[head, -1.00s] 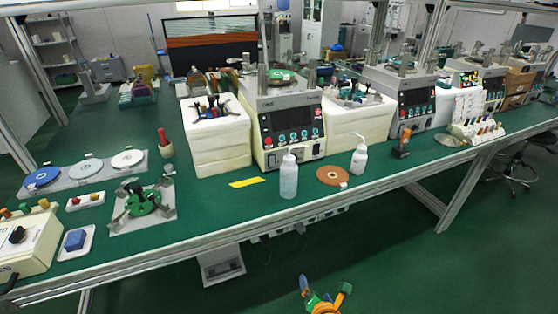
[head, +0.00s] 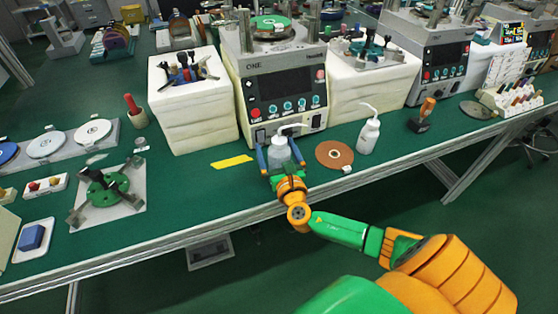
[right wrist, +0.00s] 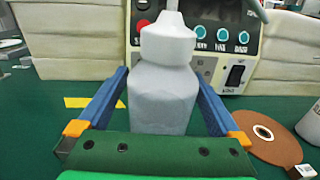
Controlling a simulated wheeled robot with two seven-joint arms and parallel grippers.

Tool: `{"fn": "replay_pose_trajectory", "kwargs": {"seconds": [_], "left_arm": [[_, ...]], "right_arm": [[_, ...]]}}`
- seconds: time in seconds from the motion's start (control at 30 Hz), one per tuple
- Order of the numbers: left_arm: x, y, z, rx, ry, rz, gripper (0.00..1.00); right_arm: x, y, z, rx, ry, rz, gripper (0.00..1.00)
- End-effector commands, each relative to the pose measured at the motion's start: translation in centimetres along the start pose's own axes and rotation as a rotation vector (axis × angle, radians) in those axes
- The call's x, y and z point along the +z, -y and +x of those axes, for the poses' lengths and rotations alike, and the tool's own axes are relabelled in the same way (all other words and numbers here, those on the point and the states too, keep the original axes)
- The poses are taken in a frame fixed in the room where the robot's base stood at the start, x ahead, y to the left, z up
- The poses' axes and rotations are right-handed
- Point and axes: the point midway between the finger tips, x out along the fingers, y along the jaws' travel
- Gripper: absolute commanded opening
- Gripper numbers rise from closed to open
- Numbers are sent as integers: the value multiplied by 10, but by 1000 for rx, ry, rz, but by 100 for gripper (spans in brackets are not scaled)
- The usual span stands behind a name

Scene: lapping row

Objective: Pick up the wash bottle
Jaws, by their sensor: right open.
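A white wash bottle (head: 279,151) with a bent spout stands upright near the front edge of the green bench, before the lapping machine. It also fills the middle of the right wrist view (right wrist: 163,85). My right gripper (head: 274,158) is open, its blue fingers on either side of the bottle; in the right wrist view a gap shows beside each finger. The gripper's palm hides the bottle's foot. A second wash bottle (head: 369,135) stands upright to the right. My left gripper is not in view.
A brown disc (head: 334,155) lies between the two bottles. A yellow strip (head: 232,162) lies to the left. The lapping machine (head: 277,88) stands close behind, between white foam blocks. A fixture with a green disc (head: 107,190) lies further left.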

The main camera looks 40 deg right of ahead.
Motion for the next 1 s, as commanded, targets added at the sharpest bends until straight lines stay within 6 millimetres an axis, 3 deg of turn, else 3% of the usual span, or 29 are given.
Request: {"fn": "replay_pose_trajectory", "kwargs": {"seconds": [0.17, 0.5, 0.53, 0.83, 1.0], "left_arm": [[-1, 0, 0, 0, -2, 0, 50], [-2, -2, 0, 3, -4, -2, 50], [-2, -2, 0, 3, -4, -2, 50], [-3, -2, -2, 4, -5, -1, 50], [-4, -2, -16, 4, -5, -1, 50]], "right_arm": [[-1, 0, 0, 0, -1, 1, 97], [-1, 0, 0, 0, -1, 1, 6], [-1, 0, 0, 0, -2, 1, 0], [5, 0, 0, 0, 0, 2, 0], [38, 0, 0, 1, 3, 5, 0]]}}
